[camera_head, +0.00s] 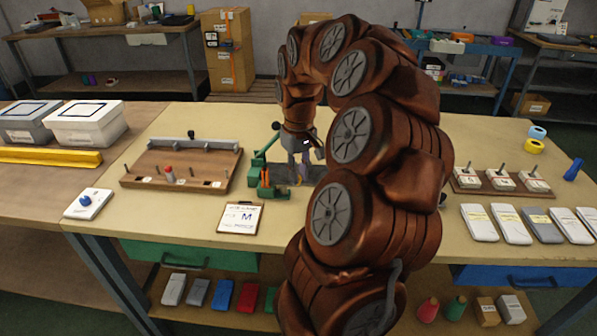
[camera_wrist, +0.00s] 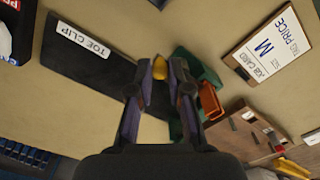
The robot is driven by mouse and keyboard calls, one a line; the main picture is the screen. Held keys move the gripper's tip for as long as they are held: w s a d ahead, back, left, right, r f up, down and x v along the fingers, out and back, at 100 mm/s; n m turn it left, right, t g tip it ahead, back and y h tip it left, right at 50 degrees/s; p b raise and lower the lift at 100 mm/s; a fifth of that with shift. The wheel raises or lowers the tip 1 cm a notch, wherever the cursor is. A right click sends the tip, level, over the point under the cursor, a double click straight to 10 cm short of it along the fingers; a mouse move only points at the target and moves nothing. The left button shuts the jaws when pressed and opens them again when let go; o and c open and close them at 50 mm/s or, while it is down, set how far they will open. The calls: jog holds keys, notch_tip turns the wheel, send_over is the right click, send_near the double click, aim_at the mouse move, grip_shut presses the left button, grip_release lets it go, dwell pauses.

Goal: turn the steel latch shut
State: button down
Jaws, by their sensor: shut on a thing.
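My gripper (camera_head: 298,178) is low over the table, just right of a green bench tool (camera_head: 266,180). In the wrist view its fingertips (camera_wrist: 159,72) are closed around a small yellow-orange piece (camera_wrist: 159,67). The green tool with an orange part (camera_wrist: 208,100) is close beside the fingers there. A wooden board (camera_head: 150,180) with a long grey metal bar (camera_head: 193,144) along its back lies left of the tool. The board's end also shows in the wrist view (camera_wrist: 240,128). I cannot pick out the steel latch with certainty.
A dark mat marked TOE CLIP (camera_wrist: 85,75) lies under the fingers' left side. A job card clipboard (camera_head: 240,218) lies in front. A white pad with a blue item (camera_head: 88,204) is at left. A pegged board (camera_head: 500,184) and several flat packs (camera_head: 510,224) are at right.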

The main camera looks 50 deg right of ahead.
jog(key=c, duration=1.1)
grip_release()
jog(key=shift+r, duration=0.15)
notch_tip(320, 180, up, 12)
dwell(0.7)
